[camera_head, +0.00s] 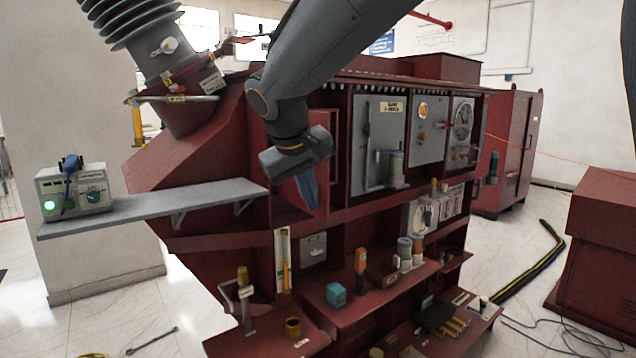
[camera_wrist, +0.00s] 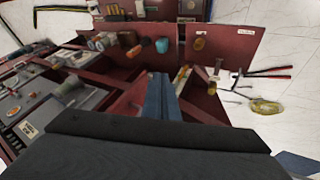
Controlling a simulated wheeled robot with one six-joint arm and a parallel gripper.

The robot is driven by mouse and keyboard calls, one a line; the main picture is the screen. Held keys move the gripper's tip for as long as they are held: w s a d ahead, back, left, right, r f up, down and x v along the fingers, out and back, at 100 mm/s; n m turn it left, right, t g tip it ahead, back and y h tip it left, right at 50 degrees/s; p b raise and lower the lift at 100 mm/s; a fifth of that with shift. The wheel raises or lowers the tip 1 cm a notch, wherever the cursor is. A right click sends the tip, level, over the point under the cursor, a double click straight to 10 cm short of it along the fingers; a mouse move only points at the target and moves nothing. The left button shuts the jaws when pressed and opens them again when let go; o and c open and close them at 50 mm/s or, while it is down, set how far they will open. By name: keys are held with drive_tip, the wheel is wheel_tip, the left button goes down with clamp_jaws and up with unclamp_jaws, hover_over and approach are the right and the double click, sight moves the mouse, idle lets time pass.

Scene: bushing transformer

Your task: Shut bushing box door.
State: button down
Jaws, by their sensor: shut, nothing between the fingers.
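The transformer (camera_head: 200,160) is a large dark red cabinet with a ribbed bushing on top. A red panel that looks like the bushing box door (camera_head: 323,135) stands in the upper front, just right of my wrist; its hinge and exact angle are partly hidden by my arm. My gripper (camera_head: 312,203) has blue-grey fingers, shut and empty, pointing down in front of the recess beside this panel. In the wrist view the shut fingers (camera_wrist: 160,82) show centrally, with red cabinet edges close on both sides. I cannot tell whether they touch the panel.
A grey shelf (camera_head: 170,207) with a meter box (camera_head: 75,192) juts out left. Grey instrument panels (camera_head: 378,140) lie to the right. A red cabinet (camera_head: 600,250) stands at the far right.

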drive_tip(key=w+a+r+t, duration=0.1)
drive_tip(key=a+r, duration=0.2)
drive_tip(key=r, duration=0.2)
drive_tip(key=p, duration=0.5)
approach(324, 210)
drive_tip(key=a+x, duration=0.1)
drive_tip(key=x, duration=0.2)
drive_tip(key=shift+w+d+f, duration=0.45)
drive_tip(key=shift+d, duration=0.05)
